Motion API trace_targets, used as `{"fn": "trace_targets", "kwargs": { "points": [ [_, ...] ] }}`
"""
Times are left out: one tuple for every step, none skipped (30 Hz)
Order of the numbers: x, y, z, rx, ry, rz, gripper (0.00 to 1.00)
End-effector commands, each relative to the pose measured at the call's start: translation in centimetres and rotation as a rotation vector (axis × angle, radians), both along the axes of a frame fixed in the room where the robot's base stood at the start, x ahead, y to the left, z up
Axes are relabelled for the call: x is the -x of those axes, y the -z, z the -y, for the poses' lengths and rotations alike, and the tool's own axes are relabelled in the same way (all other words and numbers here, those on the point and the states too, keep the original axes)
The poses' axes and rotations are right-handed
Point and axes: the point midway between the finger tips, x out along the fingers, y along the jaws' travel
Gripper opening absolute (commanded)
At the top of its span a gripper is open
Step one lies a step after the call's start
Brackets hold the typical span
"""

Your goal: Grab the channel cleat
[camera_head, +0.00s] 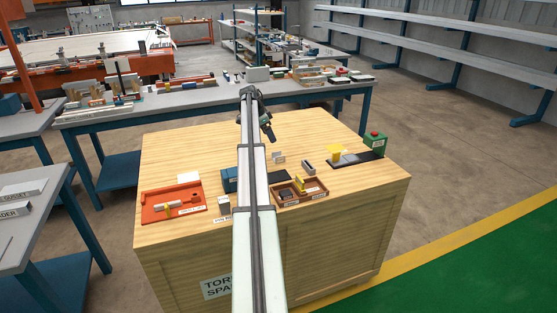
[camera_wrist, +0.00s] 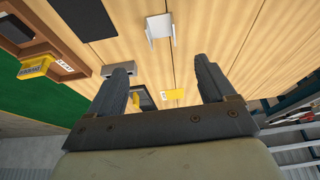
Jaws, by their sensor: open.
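A small light grey U-shaped piece, which looks like the channel cleat (camera_head: 278,157), stands on the wooden bench top just right of my arm. In the wrist view the channel cleat (camera_wrist: 160,30) shows its two upright walls, beyond my fingertips and roughly centred between them. My gripper (camera_wrist: 161,68) is open, with nothing between its dark fingers. In the head view my gripper (camera_head: 268,137) hangs above the bench, behind the cleat and apart from it. A grey block (camera_head: 308,167) lies right of the cleat; it shows beside the left finger (camera_wrist: 117,68).
A brown tray (camera_head: 302,200) with small parts sits in front of the cleat. A dark plate (camera_head: 372,155) with a yellow piece (camera_head: 335,151) and green button box (camera_head: 375,143) is at right. A blue box (camera_head: 230,180) and orange tray (camera_head: 148,205) lie left.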

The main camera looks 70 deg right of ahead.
Motion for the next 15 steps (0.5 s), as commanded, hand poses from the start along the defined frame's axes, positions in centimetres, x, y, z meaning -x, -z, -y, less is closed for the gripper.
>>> {"fn": "trace_targets", "kwargs": {
  "points": [
    [0.1,0.4,0.1,-0.001,0.000,-0.001,0.83],
    [0.2,0.7,0.2,-0.001,-0.001,-0.001,0.83],
    [0.3,1.2,0.3,-0.001,-0.001,0.000,0.83],
    [0.4,1.5,0.4,-0.001,-0.001,0.000,0.83],
    [0.5,1.9,0.5,-0.001,-0.001,0.000,0.83],
    [0.6,2.5,0.6,-0.001,-0.001,0.000,0.83],
    [0.7,3.0,0.8,-0.001,-0.002,0.000,0.83],
    [0.9,3.5,0.9,-0.002,-0.001,-0.001,0.83],
    [1.0,4.2,1.1,-0.001,-0.002,0.000,0.83],
    [1.2,4.6,1.3,-0.001,-0.002,0.000,0.83],
    [1.3,5.1,1.4,-0.002,-0.002,0.001,0.83],
    [1.5,5.7,1.6,-0.002,-0.002,0.001,0.83],
    [1.6,6.1,1.8,-0.002,-0.002,0.001,0.83],
    [1.7,6.5,1.9,-0.002,-0.002,0.001,0.83],
    [1.9,6.9,2.0,-0.001,-0.002,0.002,0.83]
  ]
}}
